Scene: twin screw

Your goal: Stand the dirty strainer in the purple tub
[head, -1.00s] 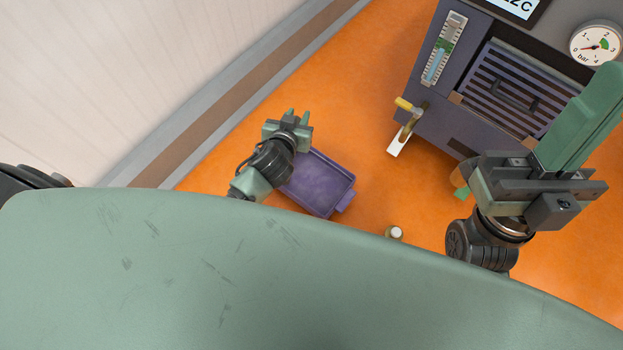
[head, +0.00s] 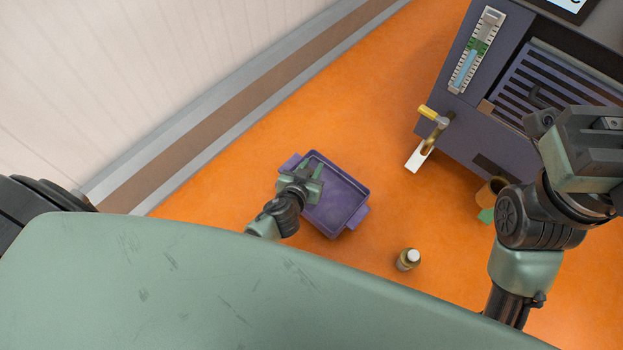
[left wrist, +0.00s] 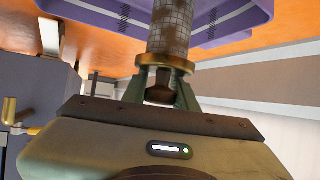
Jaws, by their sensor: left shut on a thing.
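The purple tub (head: 352,208) lies on the orange surface in the head view, with a handle at each end. My left gripper (head: 308,182) is above its left part. In the left wrist view, my left gripper (left wrist: 160,88) is shut on the dirty strainer (left wrist: 170,30), a stained mesh cylinder with a brass collar. The mesh points toward the tub, which shows at the top (left wrist: 228,20); I cannot tell whether they touch. The head view hides the strainer under the gripper. My right gripper (head: 594,140) is at the right edge, its fingers not clearly shown.
The dark machine (head: 490,110) with a gauge and grille stands at upper right. A yellow-handled valve (head: 432,117) sticks out of it. A brown cup (head: 490,190) is near its base. A small white-capped bottle (head: 407,259) stands right of the tub. A wall borders the left.

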